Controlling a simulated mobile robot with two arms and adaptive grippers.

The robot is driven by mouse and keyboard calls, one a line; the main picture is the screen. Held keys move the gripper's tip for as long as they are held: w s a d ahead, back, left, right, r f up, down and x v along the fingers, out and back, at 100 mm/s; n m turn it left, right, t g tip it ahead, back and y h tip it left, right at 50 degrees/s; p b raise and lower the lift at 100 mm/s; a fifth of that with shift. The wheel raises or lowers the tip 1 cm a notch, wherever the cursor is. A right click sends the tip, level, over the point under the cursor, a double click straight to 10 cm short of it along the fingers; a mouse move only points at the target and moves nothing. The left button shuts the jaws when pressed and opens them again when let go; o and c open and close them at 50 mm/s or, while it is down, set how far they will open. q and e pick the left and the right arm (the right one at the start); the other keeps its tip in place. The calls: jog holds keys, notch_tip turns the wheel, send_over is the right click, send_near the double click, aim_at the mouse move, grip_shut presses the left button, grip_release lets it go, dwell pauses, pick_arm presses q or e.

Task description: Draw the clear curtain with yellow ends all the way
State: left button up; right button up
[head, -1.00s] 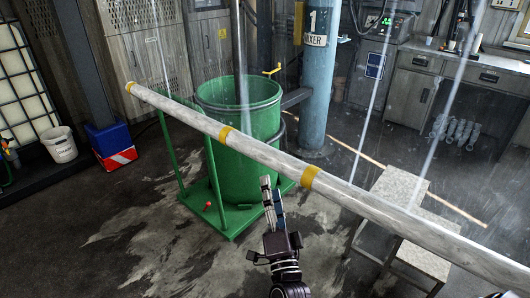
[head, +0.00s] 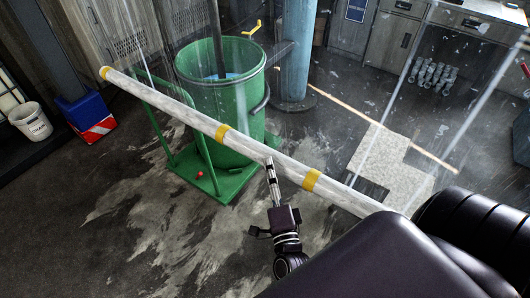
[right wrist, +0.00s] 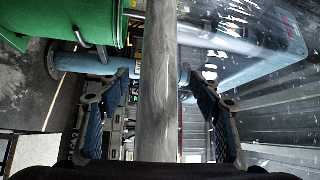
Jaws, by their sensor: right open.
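A long whitish-grey bar (head: 180,110) with yellow bands (head: 222,133) runs diagonally across the head view; its left end is yellow too. Clear, streaked sheeting (head: 470,85) shows behind it on the right; I cannot tell exactly how it joins the bar. My right gripper (head: 271,172) is at the bar's lower edge, between two yellow bands. In the right wrist view the bar (right wrist: 158,85) passes between the open fingers (right wrist: 160,110), with a gap on each side. My left gripper is out of view.
A green drum (head: 225,100) on a green wheeled frame stands behind the bar. A blue-grey column (head: 292,60) is beside it. A pale slab-topped stand (head: 375,160) is to the right. A white bucket (head: 30,122) and a blue-red box (head: 88,115) stand left. The floor in front is clear.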

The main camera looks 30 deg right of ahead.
jog(key=x, duration=0.4)
jog(key=shift+w+f, duration=0.1)
jog(key=shift+w, duration=0.05)
jog(key=shift+w+d, duration=0.15)
jog(key=shift+w, duration=0.2)
jog(key=shift+w+d, duration=0.1)
jog(key=shift+w, duration=0.05)
grip_shut()
pick_arm(q)
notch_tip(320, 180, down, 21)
jog(key=b, duration=2.1)
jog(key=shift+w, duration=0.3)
pick_arm(e)
notch_tip(320, 180, down, 25)
jog(key=shift+c, duration=1.3)
grip_release()
jog(key=shift+r, duration=0.2)
jog(key=shift+o, duration=1.3)
jog(key=shift+r, duration=0.1)
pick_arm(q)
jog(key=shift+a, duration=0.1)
